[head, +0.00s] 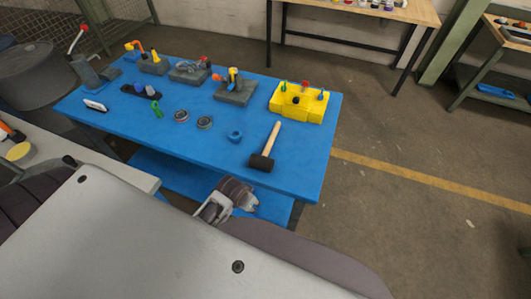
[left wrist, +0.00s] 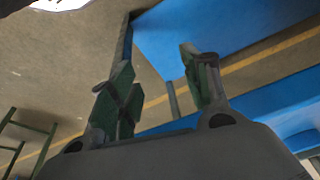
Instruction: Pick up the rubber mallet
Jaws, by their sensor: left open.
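The rubber mallet (head: 270,143) lies on the blue table (head: 300,178) near its front right corner in the head view. Its black head is toward the front edge and its pale wooden handle points back and slightly right. In the left wrist view my left gripper (left wrist: 158,78) is open and empty, its green-padded fingers apart. In the head view part of my left arm's end shows low in front of the table's front edge, apart from the mallet. I do not see the mallet in the left wrist view. My right gripper is not in view.
Grey fixtures (head: 236,90) line the back. A lower blue shelf (head: 170,174) sits under the tabletop.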

